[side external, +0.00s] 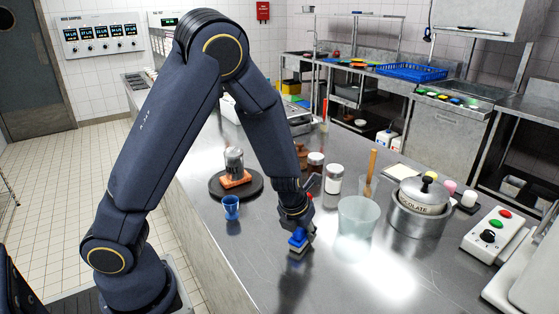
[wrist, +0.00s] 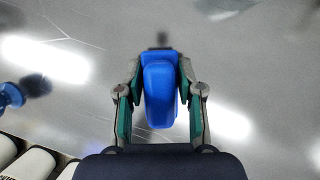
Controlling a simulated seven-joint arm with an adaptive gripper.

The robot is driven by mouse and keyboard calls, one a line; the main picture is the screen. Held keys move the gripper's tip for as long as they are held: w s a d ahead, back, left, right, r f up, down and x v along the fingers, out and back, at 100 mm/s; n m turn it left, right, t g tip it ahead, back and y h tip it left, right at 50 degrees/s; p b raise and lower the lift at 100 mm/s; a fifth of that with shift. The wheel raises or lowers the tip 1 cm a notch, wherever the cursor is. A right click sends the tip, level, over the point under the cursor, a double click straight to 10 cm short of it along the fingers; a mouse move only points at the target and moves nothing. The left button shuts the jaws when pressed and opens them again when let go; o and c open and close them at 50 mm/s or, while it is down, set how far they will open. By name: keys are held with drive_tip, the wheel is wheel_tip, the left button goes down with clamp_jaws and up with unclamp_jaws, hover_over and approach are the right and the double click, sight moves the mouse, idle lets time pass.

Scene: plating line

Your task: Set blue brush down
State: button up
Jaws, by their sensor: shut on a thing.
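The blue brush (side external: 298,241) is between the fingers of my gripper (side external: 300,232), low over the steel counter in the side view. In the wrist view the blue brush (wrist: 160,90) fills the space between the two green-padded fingers of my gripper (wrist: 158,95), which is shut on it. Bare steel counter (wrist: 240,60) lies beyond it. I cannot tell whether the brush touches the counter.
A frosted cup (side external: 357,218) and a steel pot labelled chocolate (side external: 418,215) stand to the right. Jars (side external: 333,180) stand behind. The counter in front is clear.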

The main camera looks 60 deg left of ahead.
drive_tip(key=o, duration=1.2)
drive_tip(key=shift+f, duration=0.15)
